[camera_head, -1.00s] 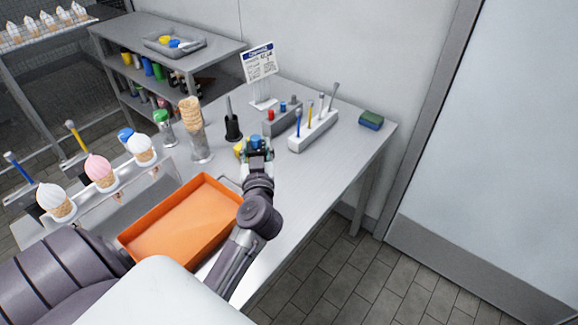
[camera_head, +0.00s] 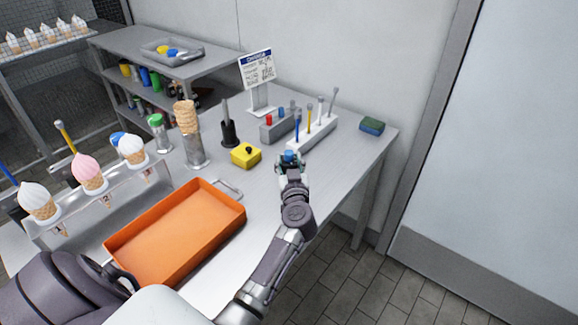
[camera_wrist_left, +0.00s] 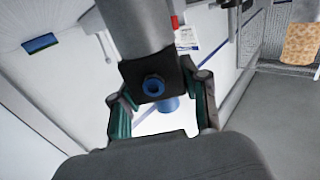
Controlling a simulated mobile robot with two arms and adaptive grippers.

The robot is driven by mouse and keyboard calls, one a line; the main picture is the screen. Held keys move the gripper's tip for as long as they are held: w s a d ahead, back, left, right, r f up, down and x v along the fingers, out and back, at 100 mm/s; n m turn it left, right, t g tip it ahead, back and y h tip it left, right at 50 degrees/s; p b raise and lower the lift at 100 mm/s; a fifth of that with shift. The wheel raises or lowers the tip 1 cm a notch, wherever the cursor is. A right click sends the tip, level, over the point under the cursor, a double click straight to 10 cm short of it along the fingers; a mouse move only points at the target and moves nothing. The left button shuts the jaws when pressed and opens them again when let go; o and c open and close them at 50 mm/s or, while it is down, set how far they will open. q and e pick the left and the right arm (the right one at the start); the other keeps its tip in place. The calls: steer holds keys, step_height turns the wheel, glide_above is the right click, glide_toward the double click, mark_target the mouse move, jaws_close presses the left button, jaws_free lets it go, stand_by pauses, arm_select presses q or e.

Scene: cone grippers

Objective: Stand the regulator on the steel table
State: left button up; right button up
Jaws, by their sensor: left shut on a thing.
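My left gripper (camera_head: 290,163) is shut on the regulator, whose blue part (camera_head: 290,155) shows between the fingers in the head view. In the left wrist view the regulator (camera_wrist_left: 138,78) is a grey cylinder on a dark block with a blue ring. A further blue piece shows below it, between the green-padded fingers of the gripper (camera_wrist_left: 162,105). The gripper is over the right part of the steel table (camera_head: 262,200), in front of the white rack. I cannot tell whether the regulator touches the tabletop. My right gripper is not in view.
A white rack (camera_head: 311,132) with upright tools is just behind the gripper. A yellow box (camera_head: 245,155) with a black knob is to its left. An orange tray (camera_head: 175,235) is at the front left. A sponge (camera_head: 372,126) is at the back right. Bare tabletop shows right of the gripper.

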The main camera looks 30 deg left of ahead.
arm_select(q)
steer(key=shift+r, duration=0.1)
steer(key=o, duration=1.3)
steer(key=shift+f, duration=0.25)
steer(key=shift+r, duration=0.25)
steer(key=v, duration=1.2)
steer(key=shift+d+p, duration=0.1)
steer(key=shift+p, duration=0.25)
